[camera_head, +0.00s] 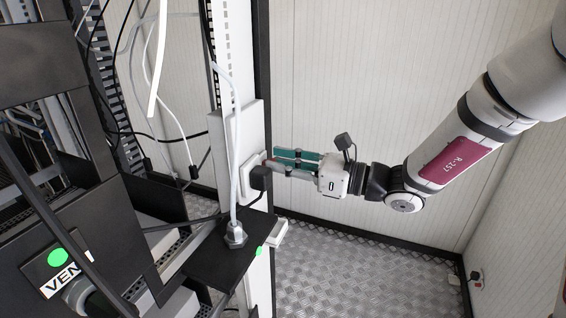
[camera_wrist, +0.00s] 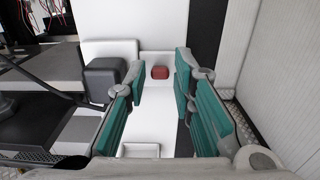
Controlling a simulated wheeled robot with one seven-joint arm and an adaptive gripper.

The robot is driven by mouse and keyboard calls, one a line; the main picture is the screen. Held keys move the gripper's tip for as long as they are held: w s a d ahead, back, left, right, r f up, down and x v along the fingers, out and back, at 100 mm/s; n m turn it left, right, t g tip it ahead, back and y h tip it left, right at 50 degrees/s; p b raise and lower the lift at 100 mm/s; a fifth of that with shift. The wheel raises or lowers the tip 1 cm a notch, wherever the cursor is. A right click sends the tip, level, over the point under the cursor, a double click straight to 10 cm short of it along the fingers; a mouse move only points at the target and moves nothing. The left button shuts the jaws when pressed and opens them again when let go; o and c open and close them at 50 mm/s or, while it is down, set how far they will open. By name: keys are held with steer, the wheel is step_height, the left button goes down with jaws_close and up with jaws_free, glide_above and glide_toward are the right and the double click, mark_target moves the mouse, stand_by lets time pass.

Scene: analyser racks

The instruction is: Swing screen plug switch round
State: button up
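A small red switch (camera_wrist: 160,72) sits on a white socket plate in the wrist view. A dark plug (camera_wrist: 105,78) stands in the socket just left of it; the plug also shows in the head view (camera_head: 260,178). My gripper (camera_wrist: 161,84) is open, with teal-padded fingers apart and nothing between them. The switch appears in the gap between the fingertips, which face the plate; I cannot tell whether they touch it. In the head view my gripper (camera_head: 277,163) reaches in from the right, close to the plate, and the switch cannot be made out.
A black shelf (camera_head: 218,258) with a grey cable connector (camera_head: 235,236) juts out below the socket. A white cable (camera_head: 237,150) hangs in front of the post. A black rack (camera_head: 75,190) fills the left. Free room lies right of the post, above the metal floor (camera_head: 360,270).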

jaws_close()
steer(key=shift+f, duration=0.15)
steer(key=shift+a+f+t+y+b, duration=0.1)
steer(key=shift+f+t+y+b, duration=0.45)
steer(key=shift+y, duration=0.7)
steer(key=shift+d+f+t+y+b, duration=0.1)
steer(key=shift+f+t+y+b, duration=0.4)
steer(key=shift+y, duration=0.7)
steer(key=shift+a+f+t+y+b, duration=0.1)
steer(key=shift+f+t+y+b, duration=0.25)
steer(key=shift+y+b, duration=0.65)
steer(key=shift+f+y, duration=0.1)
steer(key=shift+y, duration=0.25)
